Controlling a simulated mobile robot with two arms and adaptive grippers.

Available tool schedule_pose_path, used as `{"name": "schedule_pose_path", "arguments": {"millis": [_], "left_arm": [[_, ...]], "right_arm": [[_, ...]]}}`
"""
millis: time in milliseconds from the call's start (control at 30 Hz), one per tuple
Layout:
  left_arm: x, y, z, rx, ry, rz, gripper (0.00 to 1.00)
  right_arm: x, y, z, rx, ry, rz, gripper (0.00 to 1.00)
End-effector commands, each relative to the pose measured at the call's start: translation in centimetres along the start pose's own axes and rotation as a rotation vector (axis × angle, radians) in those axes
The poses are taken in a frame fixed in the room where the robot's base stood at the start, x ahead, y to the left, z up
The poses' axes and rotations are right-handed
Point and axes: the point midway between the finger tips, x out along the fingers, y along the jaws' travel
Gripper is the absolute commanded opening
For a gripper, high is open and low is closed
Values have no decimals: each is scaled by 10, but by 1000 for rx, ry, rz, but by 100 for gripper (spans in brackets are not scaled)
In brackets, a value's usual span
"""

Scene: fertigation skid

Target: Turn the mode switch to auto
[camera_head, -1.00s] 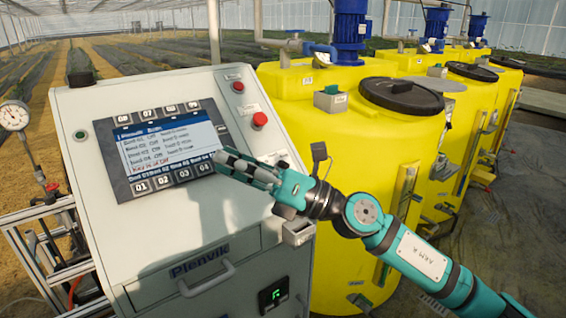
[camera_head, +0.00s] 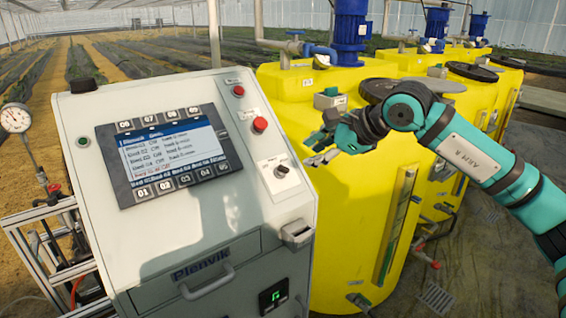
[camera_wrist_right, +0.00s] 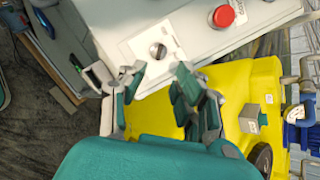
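The mode switch (camera_head: 282,172) is a small dark and silver knob on a white plate, on the right part of the grey control cabinet's sloped front. It also shows in the right wrist view (camera_wrist_right: 158,51), in line with the gap between my fingers. Its exact pointer setting and labels are too small to tell. My right gripper (camera_head: 315,151) is open and empty, to the upper right of the switch in the head view and apart from it. In the right wrist view the two fingers (camera_wrist_right: 160,78) are spread. My left gripper is not in view.
A red emergency button (camera_head: 260,124) and a smaller red button (camera_head: 238,90) sit above the switch. A screen with keys (camera_head: 165,155) is left of it. A grey box (camera_head: 297,233) juts from the cabinet edge below. Yellow tanks (camera_head: 350,210) stand close on the right.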

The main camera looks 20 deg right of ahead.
Motion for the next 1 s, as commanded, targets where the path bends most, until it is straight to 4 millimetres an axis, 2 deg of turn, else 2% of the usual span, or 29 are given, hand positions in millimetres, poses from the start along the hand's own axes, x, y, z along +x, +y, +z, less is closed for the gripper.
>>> {"name": "schedule_pose_path", "arguments": {"millis": [33,300,500,700,967,1000], "left_arm": [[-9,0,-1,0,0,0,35],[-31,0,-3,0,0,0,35],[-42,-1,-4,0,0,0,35],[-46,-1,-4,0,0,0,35],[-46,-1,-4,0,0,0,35],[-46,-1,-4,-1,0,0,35]], "right_arm": [[10,-1,3,1,1,5,32],[68,0,3,1,0,6,32],[101,0,3,2,-2,4,32],[115,0,2,0,-2,2,32],[117,1,1,0,-2,1,32],[117,1,1,0,-2,1,29]]}}
